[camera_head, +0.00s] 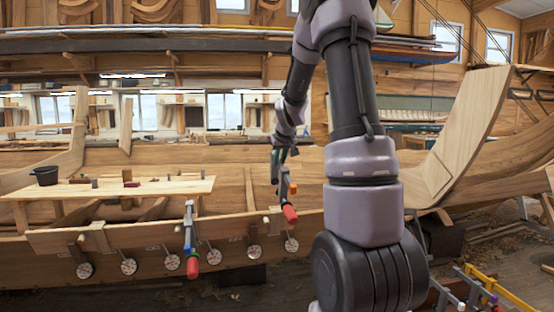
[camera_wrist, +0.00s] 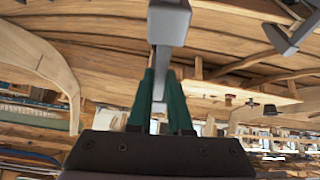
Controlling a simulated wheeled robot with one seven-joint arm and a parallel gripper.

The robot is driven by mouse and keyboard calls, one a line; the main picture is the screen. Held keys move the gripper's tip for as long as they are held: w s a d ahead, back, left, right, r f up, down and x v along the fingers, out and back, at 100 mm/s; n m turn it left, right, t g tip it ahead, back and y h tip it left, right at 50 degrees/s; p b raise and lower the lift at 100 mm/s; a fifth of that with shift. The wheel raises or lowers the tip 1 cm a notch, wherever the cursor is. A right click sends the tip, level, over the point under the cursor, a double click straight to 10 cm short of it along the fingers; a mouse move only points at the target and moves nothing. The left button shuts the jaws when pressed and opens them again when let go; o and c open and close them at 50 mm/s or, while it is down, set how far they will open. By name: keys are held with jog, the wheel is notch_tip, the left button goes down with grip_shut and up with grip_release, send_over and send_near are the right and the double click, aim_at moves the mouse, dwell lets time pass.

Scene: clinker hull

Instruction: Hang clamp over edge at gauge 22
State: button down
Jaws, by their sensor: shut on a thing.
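My gripper (camera_head: 280,156) is shut on a clamp (camera_head: 285,190) with a grey bar and a red handle, which hangs down from it. In the wrist view the green fingers (camera_wrist: 160,100) close on the clamp's grey bar (camera_wrist: 168,25). In the head view the held clamp is in front of the hull's top plank edge (camera_head: 240,220), above the rightmost round gauge (camera_head: 291,244). I cannot tell whether it touches the edge. Several gauges run along the plank; their numbers are too small to read. The far part of the clamp is hidden.
A second clamp (camera_head: 190,240) with a red handle is on the edge to the left, between gauges. A plank bench (camera_head: 150,187) bears a dark bucket (camera_head: 45,175) and small blocks. A curved wooden stem (camera_head: 465,125) rises at right. More clamps (camera_head: 475,290) stand at lower right.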

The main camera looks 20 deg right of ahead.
aim_at(277, 208)
jog(key=shift+w+f, duration=0.15)
jog(key=shift+f, duration=0.1)
jog(key=shift+w+d+f, duration=0.25)
jog(key=shift+w+f, duration=0.5)
jog(key=shift+f, duration=2.2)
jog(key=shift+w+d+f, duration=0.25)
jog(key=shift+w+f, duration=0.5)
jog(key=shift+f, duration=2.15)
jog(key=shift+w+d+f, duration=0.25)
jog(key=shift+w+f, duration=0.5)
jog(key=shift+f, duration=2.2)
jog(key=shift+w+f, duration=0.1)
jog(key=shift+f, duration=0.1)
jog(key=shift+s, duration=0.2)
jog(key=c, duration=0.8)
grip_release()
jog(key=shift+o, duration=0.2)
jog(key=shift+f, duration=0.1)
jog(key=shift+s+f, duration=0.1)
jog(key=shift+s, duration=0.05)
